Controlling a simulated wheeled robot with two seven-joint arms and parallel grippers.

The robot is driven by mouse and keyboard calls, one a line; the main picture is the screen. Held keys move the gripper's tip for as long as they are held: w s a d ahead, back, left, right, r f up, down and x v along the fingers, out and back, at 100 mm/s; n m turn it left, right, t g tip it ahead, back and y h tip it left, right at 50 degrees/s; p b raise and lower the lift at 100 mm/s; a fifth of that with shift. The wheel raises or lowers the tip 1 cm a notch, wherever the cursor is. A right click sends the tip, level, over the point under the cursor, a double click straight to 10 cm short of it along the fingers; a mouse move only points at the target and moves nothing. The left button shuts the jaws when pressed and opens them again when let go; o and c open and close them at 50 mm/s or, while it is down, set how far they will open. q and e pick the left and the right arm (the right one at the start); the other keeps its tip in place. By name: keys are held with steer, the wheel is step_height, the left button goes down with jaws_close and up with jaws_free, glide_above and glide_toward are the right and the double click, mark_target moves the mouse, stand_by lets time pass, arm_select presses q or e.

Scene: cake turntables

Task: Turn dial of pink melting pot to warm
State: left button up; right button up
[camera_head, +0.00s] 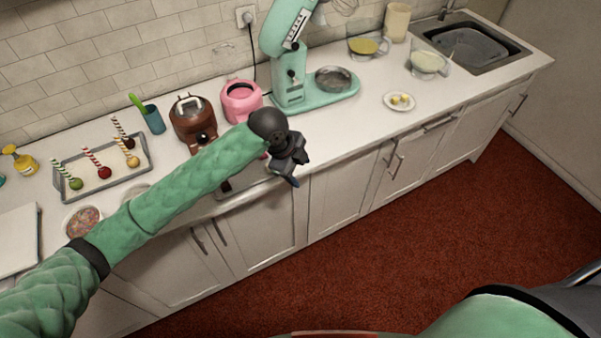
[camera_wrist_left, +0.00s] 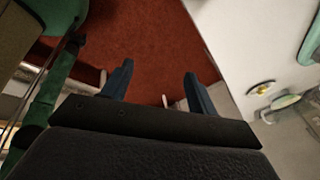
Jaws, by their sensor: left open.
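The pink melting pot (camera_head: 241,97) stands on the white counter in the head view, left of the mint stand mixer. Its upper part shows, with pink contents inside; its lower front and dial are hidden behind my left arm. My left gripper (camera_head: 292,180) is in front of the counter's edge, to the right of and nearer than the pot, pointing down. In the left wrist view its two blue-grey fingers (camera_wrist_left: 158,85) are apart with nothing between them. The pot does not show clearly in that view. My right gripper is not in view.
A brown melting pot (camera_head: 193,121) stands left of the pink one. The mint stand mixer (camera_head: 290,60) stands close on its right. A tray (camera_head: 101,168) of cake pops and a blue cup (camera_head: 153,119) are farther left. The counter right of my gripper is mostly clear around a small plate (camera_head: 399,102).

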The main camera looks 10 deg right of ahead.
arm_select(q)
steer(key=shift+s+d+f+n, duration=0.1)
steer(key=shift+s+n, duration=0.3)
steer(key=shift+s, duration=0.2)
stand_by(0.3)
